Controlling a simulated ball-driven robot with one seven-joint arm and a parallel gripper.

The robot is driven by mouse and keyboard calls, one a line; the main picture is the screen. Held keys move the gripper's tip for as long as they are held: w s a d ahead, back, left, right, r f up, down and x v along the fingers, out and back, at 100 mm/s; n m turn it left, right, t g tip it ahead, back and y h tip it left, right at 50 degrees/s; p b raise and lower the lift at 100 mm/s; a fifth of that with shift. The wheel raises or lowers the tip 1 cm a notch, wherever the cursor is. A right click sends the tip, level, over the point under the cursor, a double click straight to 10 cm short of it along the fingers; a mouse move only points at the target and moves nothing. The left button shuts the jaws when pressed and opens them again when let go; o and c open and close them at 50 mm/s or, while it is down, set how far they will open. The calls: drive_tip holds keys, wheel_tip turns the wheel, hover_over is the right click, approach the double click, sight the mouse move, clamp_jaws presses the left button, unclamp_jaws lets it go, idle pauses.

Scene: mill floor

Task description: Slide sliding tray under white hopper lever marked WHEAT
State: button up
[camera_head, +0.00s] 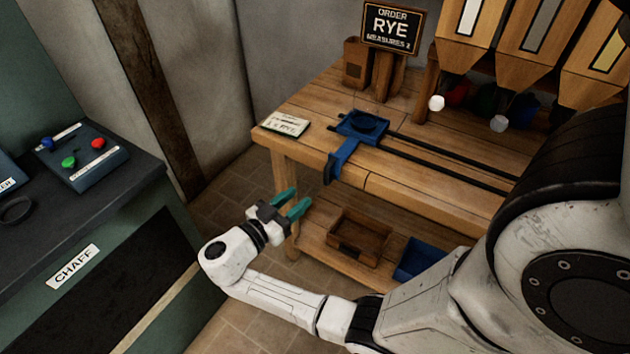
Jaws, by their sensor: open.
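The blue sliding tray (362,124) sits at the left end of two dark rails on the wooden bench, with a blue handle (338,163) reaching over the front edge. The white hopper lever knob (436,103) hangs under the leftmost hopper (461,48). A WHEAT mark cannot be read in this view. The tray is left of the white knob, not under it. My gripper (292,204) has teal fingers that are apart and empty. It is in front of the bench, below and left of the tray handle, not touching it.
A grey knob (499,123) hangs under the middle hopper. An order sign (391,26) reads RYE. A card (286,124) lies left of the tray. A wooden crate (345,250) and a blue bin (416,262) sit on the lower shelf. A CHAFF cabinet (150,300) stands left.

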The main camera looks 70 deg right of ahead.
sight(325, 176)
drive_tip(key=p+x, duration=0.2)
drive_tip(key=x, duration=0.6)
drive_tip(key=shift+s+d+r+p, duration=0.1)
drive_tip(key=shift+d+p, duration=0.1)
drive_tip(key=shift+p, duration=0.15)
drive_tip(key=shift+x, duration=0.8)
clamp_jaws()
